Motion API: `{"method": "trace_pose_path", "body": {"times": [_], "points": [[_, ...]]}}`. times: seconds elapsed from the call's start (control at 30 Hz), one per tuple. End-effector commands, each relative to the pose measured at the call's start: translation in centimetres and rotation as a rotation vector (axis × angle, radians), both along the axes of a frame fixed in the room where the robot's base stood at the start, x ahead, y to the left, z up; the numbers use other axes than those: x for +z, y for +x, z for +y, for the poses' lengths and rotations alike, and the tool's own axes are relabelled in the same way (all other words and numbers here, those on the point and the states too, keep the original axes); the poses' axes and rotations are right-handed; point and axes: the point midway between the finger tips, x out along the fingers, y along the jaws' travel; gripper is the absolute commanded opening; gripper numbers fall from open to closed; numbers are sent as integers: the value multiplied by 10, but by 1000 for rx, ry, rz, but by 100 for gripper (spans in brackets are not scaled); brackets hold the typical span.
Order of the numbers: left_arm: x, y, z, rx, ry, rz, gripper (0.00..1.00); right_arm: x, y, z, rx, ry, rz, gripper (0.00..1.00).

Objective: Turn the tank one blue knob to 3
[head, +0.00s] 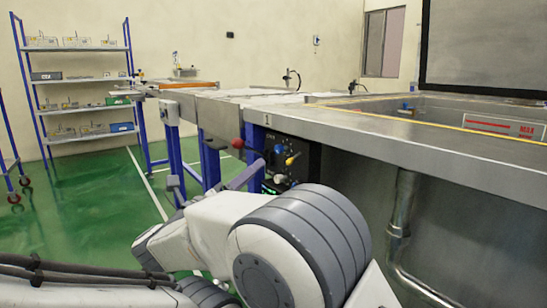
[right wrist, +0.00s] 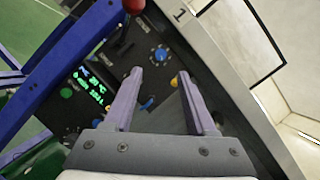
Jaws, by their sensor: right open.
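The black control panel (head: 308,160) is under the front edge of the metal tank bench marked 1. It also fills the middle of the right wrist view (right wrist: 120,68). A round blue knob (right wrist: 161,54) with marks around it sits near the panel's upper edge; a blue knob also shows in the head view (head: 278,149). A second blue part (right wrist: 147,102) shows between the fingers, partly hidden, with a yellow knob (right wrist: 174,81) near it. My right gripper (right wrist: 158,75) is open, its fingers pointing at the panel. Nothing is between its tips. The knob's setting is too small to read.
A red ball-ended handle (head: 238,143) sticks out left of the panel, beside a blue frame leg (head: 211,165). The metal bench edge (head: 400,148) overhangs the panel. A metal pipe (head: 403,205) runs below it. Green floor (head: 100,200) is open at left.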

Motion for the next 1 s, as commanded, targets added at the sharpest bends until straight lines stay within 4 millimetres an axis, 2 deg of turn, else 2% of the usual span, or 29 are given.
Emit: {"method": "trace_pose_path", "body": {"times": [0.03, 0.1, 0.4, 0.6, 0.9, 0.97, 1.0], "points": [[12, 0, 0, 0, -1, -1, 50, 9, 7, -7, -4, -3, 1, 56], [22, 0, 0, 0, -1, -1, 50, 14, 17, -15, -4, -4, 3, 56], [56, 0, 0, 0, -1, -1, 50, 27, 56, -45, 0, -6, 3, 56], [64, 0, 0, 0, 0, 0, 50, 27, 68, -52, 4, -4, 3, 56], [63, 0, 0, 0, 0, 0, 50, 26, 69, -52, 5, -4, 2, 56], [63, 0, 0, 0, 0, 0, 50, 26, 69, -52, 5, -4, 2, 34], [63, 0, 0, 0, 0, 0, 50, 26, 69, -52, 5, -4, 2, 18]]}}
